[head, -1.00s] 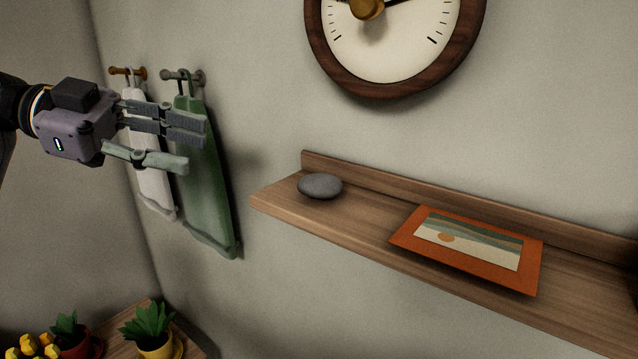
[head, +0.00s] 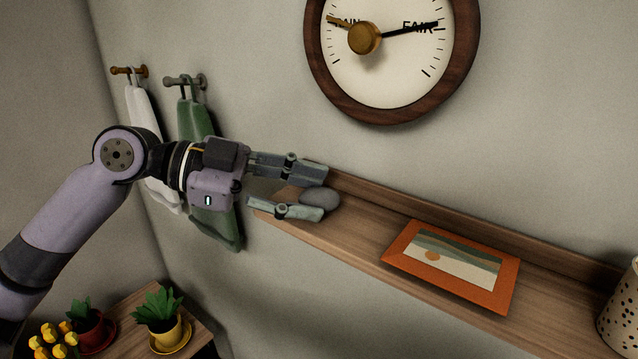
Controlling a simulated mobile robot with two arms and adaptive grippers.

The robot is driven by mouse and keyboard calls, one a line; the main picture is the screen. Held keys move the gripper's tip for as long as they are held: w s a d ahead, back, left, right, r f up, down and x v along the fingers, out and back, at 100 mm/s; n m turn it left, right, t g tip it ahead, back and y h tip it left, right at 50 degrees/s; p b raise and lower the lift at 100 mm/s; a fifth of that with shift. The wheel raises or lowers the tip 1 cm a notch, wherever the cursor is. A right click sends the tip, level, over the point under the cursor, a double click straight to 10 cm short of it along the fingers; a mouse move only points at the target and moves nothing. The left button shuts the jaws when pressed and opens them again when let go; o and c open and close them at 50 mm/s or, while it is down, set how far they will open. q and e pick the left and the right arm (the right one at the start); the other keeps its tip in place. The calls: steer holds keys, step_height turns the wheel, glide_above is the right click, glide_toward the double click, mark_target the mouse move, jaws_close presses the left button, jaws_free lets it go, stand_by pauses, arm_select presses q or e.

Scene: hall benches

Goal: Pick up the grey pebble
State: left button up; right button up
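The grey pebble (head: 322,199) is a smooth, flattened oval near the left end of the wooden wall shelf (head: 360,237). My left gripper (head: 324,194) reaches in from the left at the shelf's left end. Its fingers are spread, one behind the pebble and one in front of it, with the pebble's left part between them. The front finger hides some of the pebble's left side. I cannot tell whether either finger touches it. My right gripper is not in the head view.
An orange-framed picture (head: 398,268) lies on the shelf to the right of the pebble. A speckled cup (head: 622,315) stands at the right edge. A round dial (head: 390,95) hangs above. Green (head: 197,122) and white towels hang at left, above potted plants (head: 158,309).

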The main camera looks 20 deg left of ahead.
arm_select(q)
steer(key=shift+w+d+f, duration=0.15)
steer(key=shift+w+d, duration=0.05)
steer(key=shift+d, duration=0.2)
steer(key=shift+a, duration=0.1)
steer(key=c, duration=0.9)
